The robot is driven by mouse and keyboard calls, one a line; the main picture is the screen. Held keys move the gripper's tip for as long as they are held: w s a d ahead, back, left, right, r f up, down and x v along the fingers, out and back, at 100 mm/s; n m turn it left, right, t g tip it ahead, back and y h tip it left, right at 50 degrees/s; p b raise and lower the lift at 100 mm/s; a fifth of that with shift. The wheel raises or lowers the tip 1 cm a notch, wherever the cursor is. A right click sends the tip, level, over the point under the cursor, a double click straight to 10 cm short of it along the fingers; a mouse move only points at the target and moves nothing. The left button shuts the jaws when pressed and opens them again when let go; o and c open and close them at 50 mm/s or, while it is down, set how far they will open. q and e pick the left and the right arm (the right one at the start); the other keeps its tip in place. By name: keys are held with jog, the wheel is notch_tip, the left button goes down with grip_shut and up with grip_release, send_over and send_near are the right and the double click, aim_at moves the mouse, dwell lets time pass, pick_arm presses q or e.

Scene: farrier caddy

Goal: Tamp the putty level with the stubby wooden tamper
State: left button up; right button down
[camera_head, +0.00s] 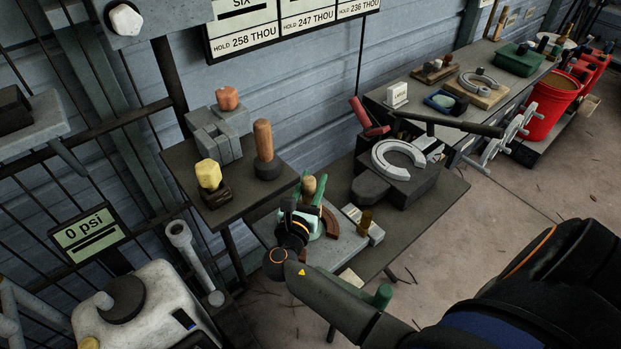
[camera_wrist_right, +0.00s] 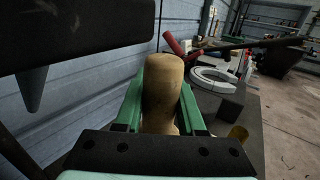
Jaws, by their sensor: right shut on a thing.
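My right gripper (camera_head: 309,186) has green fingers and is shut on the stubby wooden tamper (camera_head: 309,183), above a pale grey board (camera_head: 345,246) on the dark bench. In the right wrist view, the tamper (camera_wrist_right: 162,92) stands as a pale wooden knob between the two green fingers (camera_wrist_right: 160,105). Its lower end is hidden by the gripper. I cannot make out the putty; my wrist and arm cover part of the board. A brown curved piece (camera_head: 330,221) shows beside the gripper. My left gripper is not in view.
A brass cylinder (camera_head: 366,222) stands close to the gripper's right. A side shelf (camera_head: 228,212) holds a wooden-handled tool (camera_head: 264,150) and a yellow-topped tool (camera_head: 209,175).

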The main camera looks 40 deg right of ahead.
jog(key=shift+r, duration=0.1)
notch_tip(320, 180, down, 3)
jog(key=shift+f+b, duration=0.2)
jog(key=shift+b, duration=0.85)
notch_tip(320, 180, down, 3)
jog(key=shift+b, duration=1.15)
jog(key=shift+r+p, duration=0.3)
jog(key=shift+p, duration=0.05)
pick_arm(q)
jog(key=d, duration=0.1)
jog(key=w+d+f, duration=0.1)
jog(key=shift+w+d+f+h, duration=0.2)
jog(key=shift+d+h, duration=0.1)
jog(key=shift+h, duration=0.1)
pick_arm(e)
jog(key=shift+f, duration=0.1)
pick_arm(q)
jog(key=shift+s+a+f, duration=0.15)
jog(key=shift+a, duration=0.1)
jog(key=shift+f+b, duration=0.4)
pick_arm(e)
jog(key=shift+f, duration=0.6)
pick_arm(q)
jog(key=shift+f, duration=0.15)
pick_arm(e)
jog(key=shift+w, duration=0.4)
